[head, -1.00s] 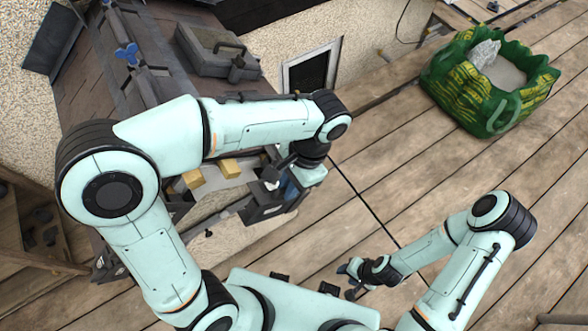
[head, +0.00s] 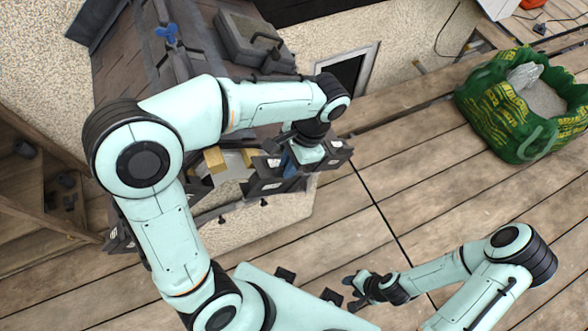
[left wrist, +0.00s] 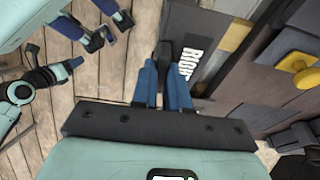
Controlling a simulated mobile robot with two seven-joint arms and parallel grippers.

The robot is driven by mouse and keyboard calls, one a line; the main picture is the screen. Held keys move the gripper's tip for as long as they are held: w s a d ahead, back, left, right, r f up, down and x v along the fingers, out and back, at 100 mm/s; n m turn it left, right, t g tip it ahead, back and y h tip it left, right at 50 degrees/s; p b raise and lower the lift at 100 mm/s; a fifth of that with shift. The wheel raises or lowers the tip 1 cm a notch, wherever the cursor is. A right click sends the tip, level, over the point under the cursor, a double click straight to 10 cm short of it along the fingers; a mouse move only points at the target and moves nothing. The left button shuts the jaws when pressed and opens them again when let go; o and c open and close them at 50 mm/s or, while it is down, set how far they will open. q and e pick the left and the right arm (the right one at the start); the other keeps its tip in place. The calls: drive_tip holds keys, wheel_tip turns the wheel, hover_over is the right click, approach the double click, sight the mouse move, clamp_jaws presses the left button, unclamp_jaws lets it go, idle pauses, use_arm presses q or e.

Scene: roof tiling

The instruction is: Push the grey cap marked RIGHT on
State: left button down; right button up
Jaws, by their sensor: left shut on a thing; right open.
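The grey cap marked RIGHT (left wrist: 205,38) shows in the left wrist view, with part of its white lettering beside my fingers. My left gripper (left wrist: 164,88) has its blue fingers shut on a dark upright part of the cap. In the head view, the left gripper (head: 292,166) holds the dark cap (head: 266,184) at the right-hand end of the small tiled roof (head: 130,70). The wrist partly hides the cap there, and I cannot tell whether it touches the roof. My right gripper (head: 357,291) is open and empty, low over the deck.
Yellowish wood blocks (head: 214,160) show at the roof's edge. A grey case (head: 252,40) and a blue winged piece (head: 167,33) lie on the roof. A green bag (head: 520,110) stands at the right. The plank deck (head: 420,170) between is clear.

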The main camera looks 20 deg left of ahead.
sight(277, 158)
use_arm(q)
drive_tip(key=shift+w+a, duration=0.35)
drive_tip(key=shift+a, duration=0.05)
use_arm(e)
drive_tip(key=shift+w+r, duration=0.1)
drive_tip(key=shift+r, duration=0.05)
use_arm(q)
drive_tip(key=shift+w+a+p, duration=0.55)
drive_tip(key=shift+w+a, duration=0.05)
drive_tip(key=shift+a, duration=0.05)
use_arm(e)
drive_tip(key=shift+w+r, duration=0.45)
drive_tip(key=shift+r, duration=0.15)
use_arm(q)
drive_tip(key=shift+w+a, duration=0.2)
use_arm(e)
drive_tip(key=shift+w+r, duration=0.15)
use_arm(q)
drive_tip(key=shift+a, duration=0.1)
idle(0.4)
